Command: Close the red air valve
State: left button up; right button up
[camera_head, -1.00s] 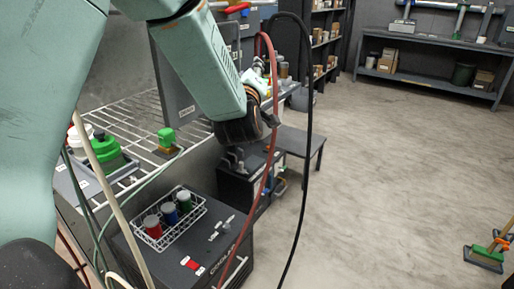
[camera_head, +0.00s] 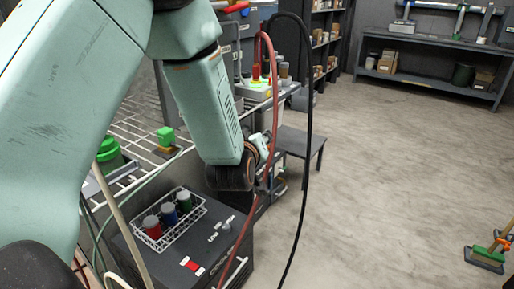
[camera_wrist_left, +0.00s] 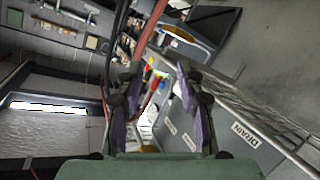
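A red lever-like handle (camera_head: 237,7) shows at the top of the head view, above a grey pipe. It may be the air valve; its details are too small to tell. My left arm reaches down from the upper left. Its gripper (camera_head: 262,187) is mostly hidden by the wrist, near the red hose (camera_head: 266,120). In the left wrist view, the fingers of my left gripper (camera_wrist_left: 158,100) stand apart with nothing clearly held between them. The red hose (camera_wrist_left: 150,38) and small red and yellow parts show beyond them. My right gripper is in neither view.
A dark box (camera_head: 222,262) with a red switch (camera_head: 191,265) carries a wire basket (camera_head: 166,238) of coloured bottles. A wire rack (camera_head: 128,128) stands at left. A black hose (camera_head: 308,110) hangs beside the red one. The floor at right is mostly clear.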

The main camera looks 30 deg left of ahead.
pick_arm(q)
jog(key=shift+s+d+f, duration=0.15)
jog(key=shift+s+f, duration=0.05)
jog(key=shift+f, duration=0.25)
jog(key=shift+s+d+f, duration=0.1)
jog(key=shift+s+f, duration=0.1)
jog(key=shift+f, duration=0.25)
jog(key=shift+c, duration=0.4)
